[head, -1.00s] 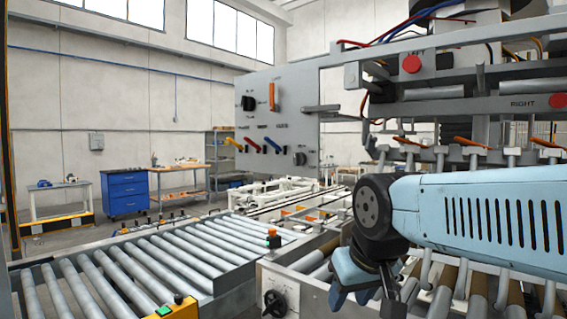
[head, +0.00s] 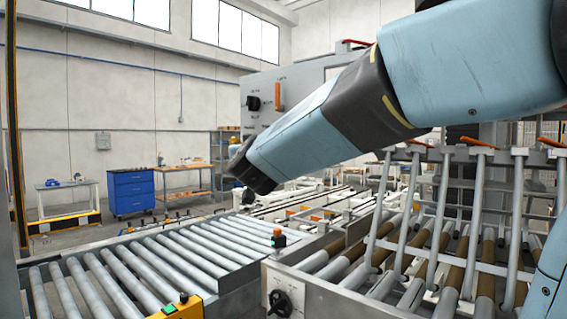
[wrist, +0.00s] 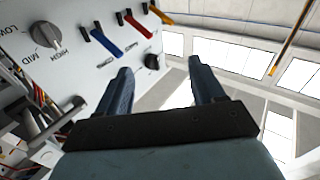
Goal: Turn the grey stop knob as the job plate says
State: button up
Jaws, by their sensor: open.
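A grey knob (wrist: 45,35) with a raised grip sits on the pale panel (wrist: 75,15) at the upper left of the wrist view. LOW, MID and HIGH are printed around it; I cannot tell which mark it points at. No knob labelled stop and no readable job plate shows. My gripper (wrist: 162,80) is open and empty, its two dark fingers apart from the panel, with the knob left of them. In the head view my raised arm covers most of the panel (head: 262,88), and the fingers are not clearly seen.
The panel also bears a blue lever (wrist: 106,43), a red lever (wrist: 138,25), an orange lever (wrist: 160,15) and a black knob (wrist: 152,62). A grey bar (wrist: 62,118) juts out nearby. A black dial (head: 279,303) is on the front conveyor frame. A roller conveyor (head: 170,250) lies left.

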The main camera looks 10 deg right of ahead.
jog(key=w+d+f+m+g+h, duration=0.2)
jog(key=w+d+m+g+h, duration=0.2)
jog(key=d+h, duration=0.3)
jog(key=w+d+f+m+g+h, duration=0.1)
jog(key=w+d+m+g+h, duration=0.3)
jog(key=d+m+g+h, duration=0.1)
jog(key=d+m+h, duration=0.1)
jog(key=d+h, duration=0.1)
jog(key=d, duration=0.1)
jog(key=shift+d+f+h, duration=0.25)
jog(key=shift+f+h, duration=0.05)
jog(key=shift+f, duration=0.05)
jog(key=shift+w, duration=0.1)
jog(key=shift+c, duration=0.4)
